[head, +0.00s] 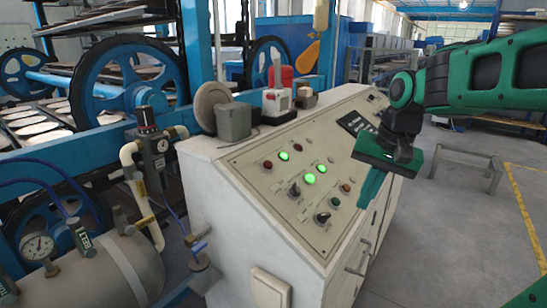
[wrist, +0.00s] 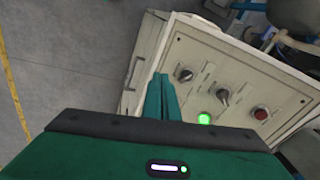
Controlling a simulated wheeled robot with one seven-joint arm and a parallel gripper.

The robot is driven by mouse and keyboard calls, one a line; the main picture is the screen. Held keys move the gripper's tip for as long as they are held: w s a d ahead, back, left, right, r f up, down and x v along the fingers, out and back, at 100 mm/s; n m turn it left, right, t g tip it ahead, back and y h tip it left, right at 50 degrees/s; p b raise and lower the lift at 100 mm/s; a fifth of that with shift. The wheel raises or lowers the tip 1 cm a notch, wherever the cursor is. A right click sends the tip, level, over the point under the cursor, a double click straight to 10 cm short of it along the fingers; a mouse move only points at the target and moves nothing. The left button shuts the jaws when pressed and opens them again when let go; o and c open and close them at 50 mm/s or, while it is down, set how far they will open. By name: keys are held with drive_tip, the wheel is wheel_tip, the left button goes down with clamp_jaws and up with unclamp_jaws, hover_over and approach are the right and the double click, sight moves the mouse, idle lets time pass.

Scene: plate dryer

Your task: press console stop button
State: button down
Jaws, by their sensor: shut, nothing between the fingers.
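The console (head: 262,215) has a sloped pale panel with buttons and knobs; its labels are too small to read. A red button (head: 268,164) sits near the panel's left edge, in line with two dark knobs (head: 295,189). In the wrist view, the red button (wrist: 261,113) is at the right, beyond the knobs (wrist: 222,96). I cannot tell which button is stop. My gripper (head: 364,204) is shut and empty, its teal fingers pointing down near the panel's right side, apart from the red button. The fingers (wrist: 160,92) also show in the wrist view, hiding part of the panel.
Several green lights (head: 309,178) glow on the panel. A grey block with a round disc (head: 233,121) and a red-and-white device (head: 277,98) stand on the console top. A tank with a gauge (head: 38,246) is at left. Open floor (head: 468,225) lies to the right.

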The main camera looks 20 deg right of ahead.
drive_tip(key=w+a+r+m+t+y, duration=0.1)
drive_tip(key=w+a+r, duration=0.4)
drive_tip(key=w+r, duration=0.2)
drive_tip(key=w+a+r+m+t+y, duration=0.1)
drive_tip(key=w+a+r, duration=0.4)
drive_tip(key=w, duration=0.6)
wheel_tip(320, 180, up, 2)
drive_tip(key=shift+a+y, duration=0.15)
drive_tip(key=shift+y, duration=0.25)
